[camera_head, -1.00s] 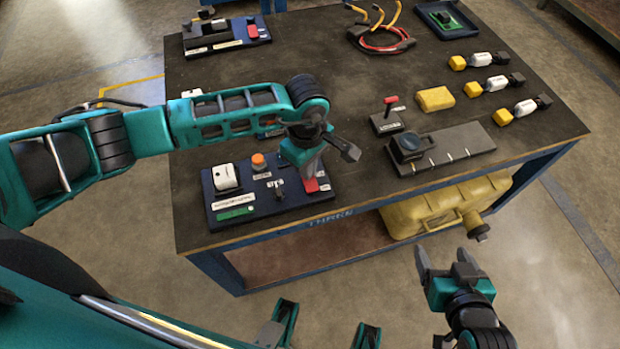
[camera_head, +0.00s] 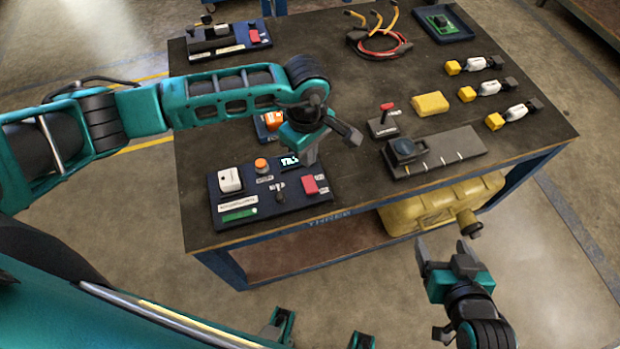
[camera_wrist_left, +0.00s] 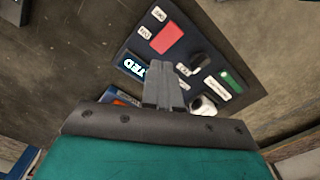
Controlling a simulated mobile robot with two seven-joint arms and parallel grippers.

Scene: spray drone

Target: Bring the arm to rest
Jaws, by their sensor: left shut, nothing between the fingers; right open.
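My left gripper (camera_head: 308,153) is above the workbench, over the back right part of a dark blue control panel (camera_head: 238,223). Its fingers are shut and empty, and in the left wrist view they (camera_wrist_left: 163,85) point toward the panel (camera_wrist_left: 134,46). The panel carries a white block (camera_head: 230,179), an orange button (camera_head: 261,164), a small black lever (camera_head: 280,193), a red block (camera_head: 310,185) and a lit display (camera_head: 290,161). The left gripper appears apart from the red block. My right gripper (camera_head: 447,252) is open and empty, in front of the bench, over the floor.
The bench (camera_head: 330,75) holds a red-handled lever box (camera_head: 383,127), a yellow block (camera_head: 430,103), a grey slider plate (camera_head: 450,150), several yellow-white connectors (camera_head: 491,88), cables (camera_head: 380,43) and another panel (camera_head: 229,46). A yellow tank (camera_head: 430,210) sits below. An orange item (camera_head: 272,120) is partly hidden.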

